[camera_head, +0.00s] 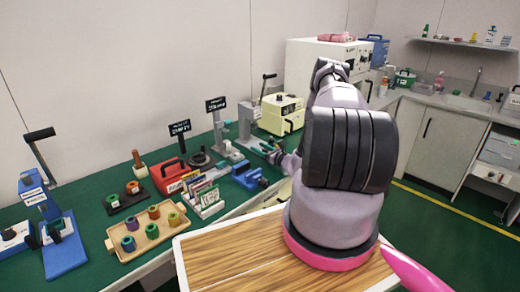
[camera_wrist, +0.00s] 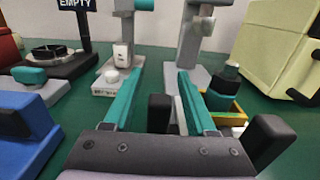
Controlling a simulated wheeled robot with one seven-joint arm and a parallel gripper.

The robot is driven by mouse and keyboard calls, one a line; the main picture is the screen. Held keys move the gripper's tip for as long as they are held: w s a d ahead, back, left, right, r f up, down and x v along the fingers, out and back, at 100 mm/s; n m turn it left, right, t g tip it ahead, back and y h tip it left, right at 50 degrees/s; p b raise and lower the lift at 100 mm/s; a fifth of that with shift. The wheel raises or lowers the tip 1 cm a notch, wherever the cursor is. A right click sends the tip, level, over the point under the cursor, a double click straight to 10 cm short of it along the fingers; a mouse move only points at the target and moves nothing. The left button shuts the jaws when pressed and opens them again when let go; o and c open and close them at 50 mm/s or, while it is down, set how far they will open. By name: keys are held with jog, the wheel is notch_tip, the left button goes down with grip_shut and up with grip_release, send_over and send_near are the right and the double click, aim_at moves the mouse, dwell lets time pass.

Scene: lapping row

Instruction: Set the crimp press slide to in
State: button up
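My gripper (camera_wrist: 158,100) has two teal fingers set apart, reaching low over the green bench; in the head view it (camera_head: 272,150) is partly behind my arm. A dark block (camera_wrist: 160,112) and a pale strip show between the fingers; I cannot tell what they belong to. Ahead stand two grey upright presses, the left one (camera_wrist: 122,40) with a white block on its base and the right one (camera_wrist: 195,40) just beyond the fingers. In the head view a grey press (camera_head: 246,122) with a black lever stands there. I cannot tell which is the crimp press, nor its slide's position.
A dark green bottle (camera_wrist: 226,82) stands close right of the fingers by a yellow tray (camera_wrist: 238,112). A cream machine (camera_wrist: 275,45) is at the right. A blue vise-like device (camera_wrist: 25,130) is at the left. A wooden tray (camera_head: 140,240) holds several coloured rings.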

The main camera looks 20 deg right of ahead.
grip_shut()
dwell(1.3)
